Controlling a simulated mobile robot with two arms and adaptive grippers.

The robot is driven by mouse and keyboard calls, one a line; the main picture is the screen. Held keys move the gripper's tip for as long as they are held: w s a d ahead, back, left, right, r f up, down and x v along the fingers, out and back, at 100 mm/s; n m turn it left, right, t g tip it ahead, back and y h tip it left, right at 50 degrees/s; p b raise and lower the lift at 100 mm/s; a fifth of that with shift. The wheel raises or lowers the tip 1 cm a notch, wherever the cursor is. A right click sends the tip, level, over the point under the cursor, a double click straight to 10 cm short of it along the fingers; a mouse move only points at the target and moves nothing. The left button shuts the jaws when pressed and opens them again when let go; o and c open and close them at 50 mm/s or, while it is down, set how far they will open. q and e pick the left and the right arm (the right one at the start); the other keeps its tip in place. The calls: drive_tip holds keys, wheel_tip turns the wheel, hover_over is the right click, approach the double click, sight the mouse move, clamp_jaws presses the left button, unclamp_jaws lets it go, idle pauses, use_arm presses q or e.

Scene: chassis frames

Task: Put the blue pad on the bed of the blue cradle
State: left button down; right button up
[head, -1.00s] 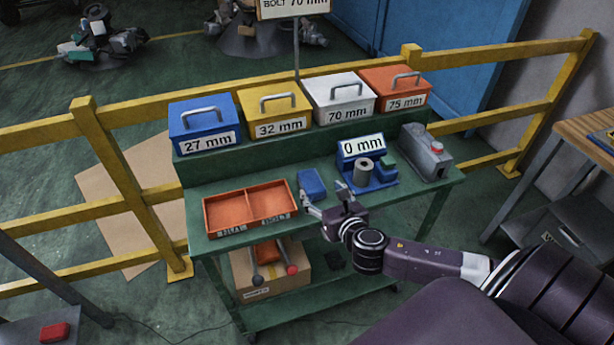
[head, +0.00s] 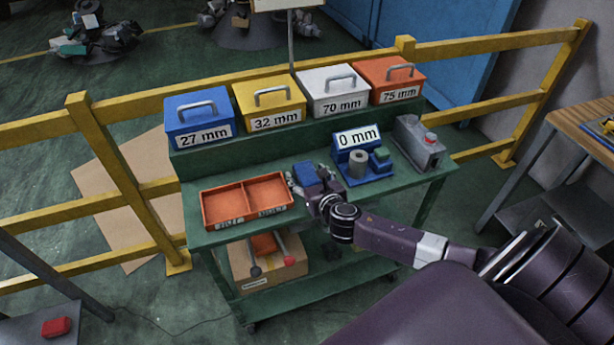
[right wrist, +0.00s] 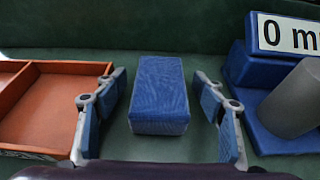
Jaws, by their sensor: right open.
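The blue pad (right wrist: 158,95) is a block lying on the green table, between the orange tray and the blue cradle. In the head view the pad (head: 305,172) is partly hidden by my right gripper (head: 309,180). In the right wrist view my right gripper (right wrist: 160,117) is open, with one finger on each side of the pad and a gap on both sides. The blue cradle (head: 378,174) stands to the right, with a grey cylinder (head: 357,161) on it and a "0 mm" display (head: 357,137) behind. The cradle also shows in the right wrist view (right wrist: 290,139). My left gripper is not in view.
The orange two-part tray (head: 204,209) is left of the pad, close to the gripper's left finger. A grey device (head: 419,145) stands right of the cradle. Blue (head: 198,117), yellow, white and orange lidded boxes line the raised back shelf.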

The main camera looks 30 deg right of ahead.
drive_tip(key=shift+c, duration=0.2)
drive_tip(key=c, duration=1.3)
drive_tip(key=shift+r, duration=0.15)
